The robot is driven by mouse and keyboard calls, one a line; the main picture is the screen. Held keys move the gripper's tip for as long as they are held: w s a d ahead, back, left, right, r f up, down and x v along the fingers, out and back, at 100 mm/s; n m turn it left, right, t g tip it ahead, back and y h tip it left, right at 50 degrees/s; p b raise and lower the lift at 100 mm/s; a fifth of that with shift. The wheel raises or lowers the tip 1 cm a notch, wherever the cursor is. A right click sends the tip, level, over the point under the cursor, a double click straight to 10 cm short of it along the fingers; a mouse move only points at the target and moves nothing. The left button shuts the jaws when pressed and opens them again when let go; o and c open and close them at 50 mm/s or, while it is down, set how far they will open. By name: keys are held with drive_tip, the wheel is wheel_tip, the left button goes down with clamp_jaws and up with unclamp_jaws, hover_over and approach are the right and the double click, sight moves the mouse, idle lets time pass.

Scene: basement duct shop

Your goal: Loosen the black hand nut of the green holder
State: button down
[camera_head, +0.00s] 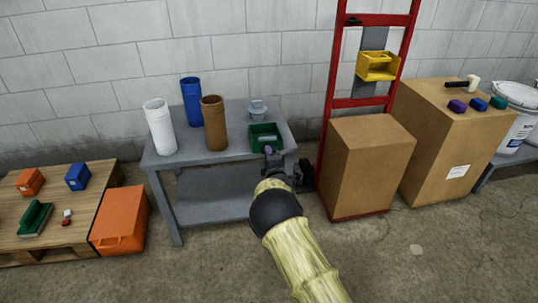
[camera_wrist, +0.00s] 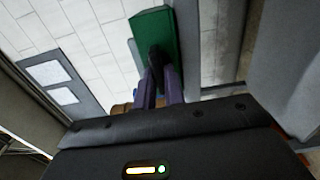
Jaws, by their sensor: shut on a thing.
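The green holder (camera_head: 265,131) sits at the front right of the grey table (camera_head: 215,151). It also shows as a green block at the top of the wrist view (camera_wrist: 152,22). The black hand nut (camera_wrist: 157,56) is on its near side, a dark shape partly hidden by my fingers. My gripper (camera_wrist: 160,78) is shut on the black hand nut, with one purple-grey finger on each side. In the head view my gripper (camera_head: 273,154) is at the table's front edge, just in front of the green holder; the nut cannot be made out there.
White (camera_head: 160,127), blue (camera_head: 192,101) and brown (camera_head: 214,123) cylinders stand on the table's left and middle. A small grey piece (camera_head: 257,109) is behind the holder. A red hand truck (camera_head: 327,130) with a cardboard box (camera_head: 366,165) stands close at right. Floor in front is clear.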

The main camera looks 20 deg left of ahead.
drive_tip(key=c, duration=1.5)
unclamp_jaws()
drive_tip(key=p+v, duration=0.4)
drive_tip(key=v, duration=1.3)
drive_tip(key=shift+s+d+f+p, duration=0.1)
drive_tip(key=shift+d+p, duration=0.1)
drive_tip(key=shift+p, duration=0.2)
